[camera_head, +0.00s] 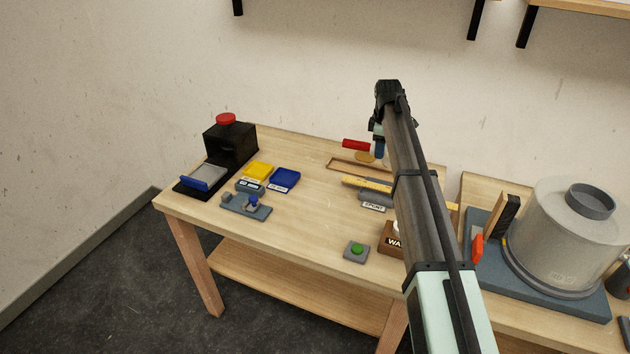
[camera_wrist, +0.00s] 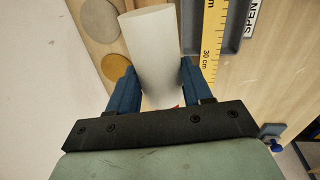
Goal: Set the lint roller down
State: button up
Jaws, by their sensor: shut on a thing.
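My gripper (camera_wrist: 153,88) is shut on the lint roller. In the wrist view its white roll (camera_wrist: 150,45) stands out between the two blue fingers, with a sliver of red at its near end. In the head view its red handle (camera_head: 355,144) sticks out to the left of my gripper (camera_head: 379,148), near the back of the bench. The roller is above or beside a shallow wooden tray (camera_head: 335,163) that holds an orange disc (camera_wrist: 115,67) and a grey disc (camera_wrist: 98,19). I cannot tell whether the roller touches anything below. My arm hides the tray's right part.
A yellow ruler (camera_wrist: 212,50) and a grey tray (camera_wrist: 236,20) labelled SPENT lie in front. A large clear canister (camera_head: 555,240) stands right. Bare bench (camera_head: 310,215) lies mid-front.

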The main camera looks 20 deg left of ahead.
jog(key=s+a+n, duration=0.3)
jog(key=s+a, duration=0.3)
jog(key=s, duration=0.4)
jog(key=s+a+n, duration=0.4)
jog(key=s+a, duration=0.1)
jog(key=s, duration=0.5)
jog(key=shift+s+f+n+g+y, duration=0.2)
jog(key=shift+f+n, duration=0.75)
jog(key=shift+f, duration=0.85)
jog(key=shift+s+f+n+g+y, duration=0.2)
jog(key=shift+f+n, duration=0.7)
jog(key=shift+f, duration=0.9)
jog(key=shift+s+f+n+g+y, duration=0.1)
jog(key=shift+s+f+n+y, duration=0.15)
jog(key=shift+f+n, duration=1.15)
jog(key=shift+f+m, duration=0.35)
jog(key=shift+f, duration=0.1)
jog(key=o, duration=1.1)
jog(key=shift+f, duration=0.1)
